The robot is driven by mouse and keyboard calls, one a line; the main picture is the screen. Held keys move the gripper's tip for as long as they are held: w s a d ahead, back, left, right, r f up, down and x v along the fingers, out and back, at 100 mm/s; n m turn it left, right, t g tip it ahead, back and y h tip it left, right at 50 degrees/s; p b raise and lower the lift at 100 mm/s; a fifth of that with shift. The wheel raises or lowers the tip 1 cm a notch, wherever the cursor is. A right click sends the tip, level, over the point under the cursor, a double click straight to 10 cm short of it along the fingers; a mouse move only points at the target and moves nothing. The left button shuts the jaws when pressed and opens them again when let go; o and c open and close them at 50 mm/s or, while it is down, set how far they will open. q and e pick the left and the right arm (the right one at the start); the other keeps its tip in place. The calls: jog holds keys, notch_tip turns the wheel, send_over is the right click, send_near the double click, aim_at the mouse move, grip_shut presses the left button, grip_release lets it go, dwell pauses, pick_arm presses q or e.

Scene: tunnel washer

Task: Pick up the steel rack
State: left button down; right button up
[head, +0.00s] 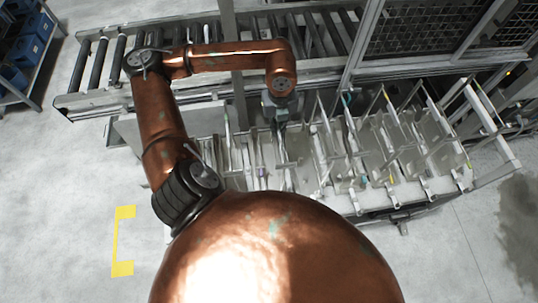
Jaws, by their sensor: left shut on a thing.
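My left gripper (279,112) reaches down from the bent copper arm over a long row of upright metal frames and thin rods. It is shut on a thin upright part of the steel rack (283,150), just below the fingers. The fingertips are small here and partly hidden by the wrist, so the exact contact is hard to see. The rack stands among similar pale frames, and its lower part blends with them. My right gripper is not in view.
A roller conveyor (97,68) runs behind the row. A mesh guard (410,28) stands at the back right. A shelf with blue bins (28,50) is at the far left. The floor around the yellow marking (121,240) is clear.

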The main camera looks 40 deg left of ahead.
pick_arm(q)
jog(key=shift+w+r, duration=0.1)
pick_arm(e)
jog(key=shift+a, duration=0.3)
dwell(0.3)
pick_arm(q)
jog(key=shift+r+p, duration=0.35)
jog(key=shift+p, duration=0.2)
notch_tip(320, 180, up, 8)
jog(key=shift+r+b, duration=0.1)
jog(key=shift+b, duration=0.8)
jog(key=shift+r, duration=0.8)
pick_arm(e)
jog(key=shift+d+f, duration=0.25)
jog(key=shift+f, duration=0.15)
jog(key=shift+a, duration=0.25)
